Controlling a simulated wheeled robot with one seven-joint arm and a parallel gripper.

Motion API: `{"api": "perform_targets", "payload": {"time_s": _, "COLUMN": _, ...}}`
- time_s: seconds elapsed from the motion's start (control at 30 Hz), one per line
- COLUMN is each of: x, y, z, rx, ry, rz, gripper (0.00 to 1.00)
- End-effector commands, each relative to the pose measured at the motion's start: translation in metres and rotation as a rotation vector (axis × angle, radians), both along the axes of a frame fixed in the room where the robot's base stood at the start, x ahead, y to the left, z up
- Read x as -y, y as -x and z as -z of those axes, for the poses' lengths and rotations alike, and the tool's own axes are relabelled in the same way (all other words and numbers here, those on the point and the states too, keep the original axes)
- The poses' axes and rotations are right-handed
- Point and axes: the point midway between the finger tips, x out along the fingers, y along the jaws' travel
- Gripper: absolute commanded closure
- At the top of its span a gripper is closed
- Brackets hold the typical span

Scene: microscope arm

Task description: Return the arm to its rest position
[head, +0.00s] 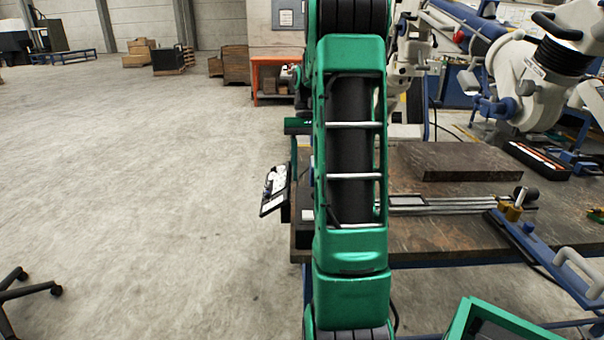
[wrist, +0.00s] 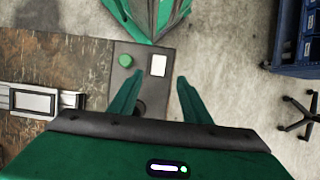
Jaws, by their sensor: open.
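My green arm runs upright through the middle of the head view and leaves it at the top and bottom. My gripper (wrist: 158,82) shows in the wrist view. Its two green fingers are spread apart with nothing between them. Beyond the fingers is a dark panel (wrist: 145,64) with a green round knob (wrist: 125,60) and a white label (wrist: 158,66). The panel lies at the table's edge, beside grey floor. I cannot make out the gripper in the head view.
A dark-topped workbench (head: 450,230) fills the right, bearing a dark slab (head: 465,162) and metal rails (head: 420,203). A large white microscope-like machine (head: 535,82) stands at the upper right. A tablet-like screen (head: 273,190) juts from the bench's left side. The floor (head: 150,190) to the left is mostly open.

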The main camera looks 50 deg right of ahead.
Motion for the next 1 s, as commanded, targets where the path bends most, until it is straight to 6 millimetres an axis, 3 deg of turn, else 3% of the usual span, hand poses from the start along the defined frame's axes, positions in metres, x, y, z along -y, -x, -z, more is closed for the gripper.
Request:
{"api": "perform_targets", "payload": {"time_s": 0.33, "x": -0.001, "y": 0.0, "z": 0.0, "rx": 0.001, "ry": 0.001, "rz": 0.0, "gripper": 0.56}}
{"api": "perform_targets", "payload": {"time_s": 0.43, "x": -0.01, "y": 0.001, "z": -0.003, "rx": 0.007, "ry": 0.01, "rz": -0.007, "gripper": 0.56}}
{"api": "perform_targets", "payload": {"time_s": 0.67, "x": -0.07, "y": 0.02, "z": -0.015, "rx": 0.062, "ry": 0.073, "rz": -0.061, "gripper": 0.56}}
{"api": "perform_targets", "payload": {"time_s": 1.0, "x": -0.157, "y": 0.085, "z": -0.007, "rx": 0.177, "ry": 0.173, "rz": -0.168, "gripper": 0.56}}
